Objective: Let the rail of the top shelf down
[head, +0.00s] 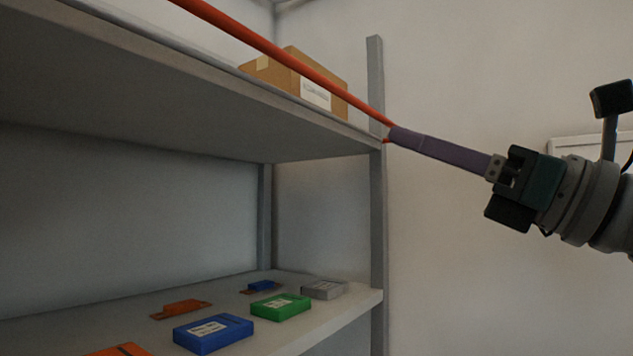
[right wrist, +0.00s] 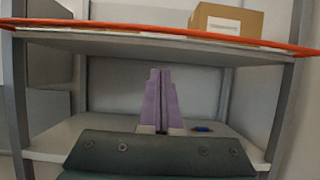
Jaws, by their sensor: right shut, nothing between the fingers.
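The orange-red rail (head: 290,62) of the top shelf (head: 200,95) runs along the shelf's front, slanting down to the right in the head view. Its right end is near the grey right post. My right gripper (head: 392,134) has purple fingers, shut and empty, coming in from the right. Its tips overlap the rail's right end in the picture; I cannot tell whether they touch. In the right wrist view the shut fingers (right wrist: 160,72) point at the shelf, with the rail (right wrist: 150,30) crossing above the tips. My left gripper is not in view.
A cardboard box (head: 285,75) stands on the top shelf behind the rail. The lower shelf (head: 340,310) holds blue (head: 212,332), green (head: 280,306), grey (head: 323,289) and orange (head: 181,308) items. The grey right post (head: 377,210) stands near the fingertips. Open space lies right of it.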

